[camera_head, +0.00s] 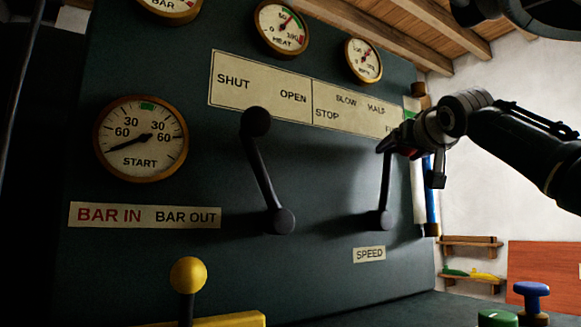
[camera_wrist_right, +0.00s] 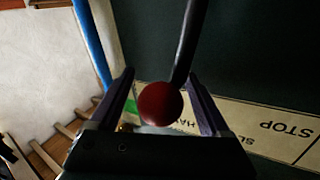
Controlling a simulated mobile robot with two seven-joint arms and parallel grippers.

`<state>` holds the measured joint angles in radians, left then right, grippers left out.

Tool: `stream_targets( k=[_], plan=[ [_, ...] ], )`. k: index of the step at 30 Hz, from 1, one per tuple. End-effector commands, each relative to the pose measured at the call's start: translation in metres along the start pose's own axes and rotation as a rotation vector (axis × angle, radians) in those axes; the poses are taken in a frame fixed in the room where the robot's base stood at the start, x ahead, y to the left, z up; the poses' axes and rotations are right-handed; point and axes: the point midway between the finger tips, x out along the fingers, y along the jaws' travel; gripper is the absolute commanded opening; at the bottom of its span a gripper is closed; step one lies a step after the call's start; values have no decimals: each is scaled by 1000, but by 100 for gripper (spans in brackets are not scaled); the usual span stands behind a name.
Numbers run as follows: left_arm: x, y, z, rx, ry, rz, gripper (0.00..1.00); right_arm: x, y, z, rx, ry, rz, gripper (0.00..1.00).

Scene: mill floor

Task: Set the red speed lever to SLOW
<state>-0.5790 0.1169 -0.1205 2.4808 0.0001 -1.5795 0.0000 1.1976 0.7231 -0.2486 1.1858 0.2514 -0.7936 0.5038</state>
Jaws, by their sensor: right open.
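The speed lever (camera_head: 386,185) has a dark arm rising almost upright from its pivot above the SPEED label (camera_head: 369,254). Its red ball knob (camera_wrist_right: 160,103) shows clearly in the right wrist view; in the head view the gripper mostly covers it. The lever's top stands below the right part of the scale plate (camera_head: 350,117), nearer HALF and FULL than STOP and SLOW. My right gripper (camera_head: 388,146) is open at the lever's top. In the wrist view the knob lies between its spread fingers (camera_wrist_right: 160,100), with gaps visible. My left gripper is out of view.
A second dark lever (camera_head: 262,170) stands left, below SHUT and OPEN. A yellow-knobbed lever (camera_head: 188,275) is at lower left. A blue pipe (camera_head: 431,195) runs beside the panel's right edge.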

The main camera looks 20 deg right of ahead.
Motion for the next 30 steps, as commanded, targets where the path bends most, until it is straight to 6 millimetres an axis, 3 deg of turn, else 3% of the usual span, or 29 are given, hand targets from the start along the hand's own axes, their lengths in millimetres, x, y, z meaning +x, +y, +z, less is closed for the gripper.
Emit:
stream_targets(
  k=[9,30],
  plan=[
    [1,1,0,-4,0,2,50,0,0,0,0,0,0,80],
    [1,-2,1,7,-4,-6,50,0,2,0,-2,0,4,1]
  ],
)
